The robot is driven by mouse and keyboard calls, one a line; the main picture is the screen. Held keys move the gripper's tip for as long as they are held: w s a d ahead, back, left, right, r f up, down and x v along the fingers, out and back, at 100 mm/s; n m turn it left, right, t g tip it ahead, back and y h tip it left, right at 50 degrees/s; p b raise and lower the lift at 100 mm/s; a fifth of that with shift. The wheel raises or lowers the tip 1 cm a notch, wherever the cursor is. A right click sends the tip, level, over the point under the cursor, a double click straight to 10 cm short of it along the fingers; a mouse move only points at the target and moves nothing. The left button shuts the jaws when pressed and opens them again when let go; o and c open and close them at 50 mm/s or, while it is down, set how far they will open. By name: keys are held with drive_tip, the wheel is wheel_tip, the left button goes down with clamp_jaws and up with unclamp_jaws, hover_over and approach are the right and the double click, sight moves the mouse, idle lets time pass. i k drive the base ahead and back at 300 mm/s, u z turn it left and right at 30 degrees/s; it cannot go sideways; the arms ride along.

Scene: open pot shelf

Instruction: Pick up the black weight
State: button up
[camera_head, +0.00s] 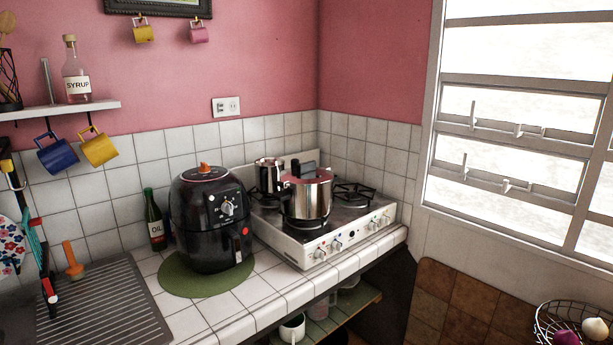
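I cannot make out anything that is clearly a black weight in this view. A steel pot (306,199) with a reddish lid stands on the front burner of the white stove (335,238). A small dark upright piece (309,168) shows at the top of the pot; I cannot tell whether it is a handle or a separate thing. My gripper is not in view.
A black air fryer (210,222) stands on a green round mat (177,284) left of the stove. A dark green oil bottle (154,220) is behind it. A ribbed drainboard (95,305) is at left. A wire basket (548,330) is at lower right.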

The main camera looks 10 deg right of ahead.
sight(294, 162)
drive_tip(key=z, duration=0.55)
drive_tip(key=i, duration=1.4)
drive_tip(key=z, duration=0.9)
drive_tip(key=k, duration=0.15)
drive_tip(key=u, duration=2.35)
